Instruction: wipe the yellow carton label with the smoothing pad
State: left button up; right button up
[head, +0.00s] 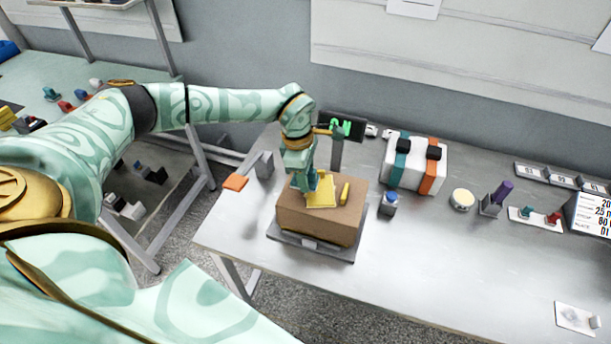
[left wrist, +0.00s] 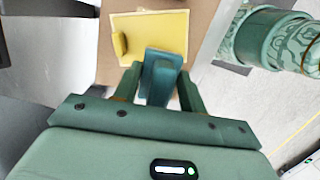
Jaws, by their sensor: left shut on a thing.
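The yellow label (head: 322,196) lies on the top of a brown carton (head: 318,224), and it also shows in the left wrist view (left wrist: 175,30). A small raised yellow piece (head: 345,193) is at its edge. My left gripper (head: 308,178) points down over the carton, shut on a blue-teal block that looks like the smoothing pad (left wrist: 161,75). The pad is at the label's edge and overlaps it in view; I cannot tell whether it touches. The gripper hides part of the label. My right gripper is not in view.
The carton stands on a dark scale-like base (head: 310,246), with a display post (head: 338,140) behind. A white box with teal and orange straps (head: 414,163) and a blue-topped button (head: 389,202) stand to the right. The table's front right is mostly clear.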

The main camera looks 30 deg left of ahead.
pick_arm(q)
jog(key=shift+r+p, duration=0.7)
jog(key=shift+r, duration=0.55)
notch_tip(320, 180, up, 3)
jog(key=p, duration=0.3)
jog(key=shift+r, duration=0.1)
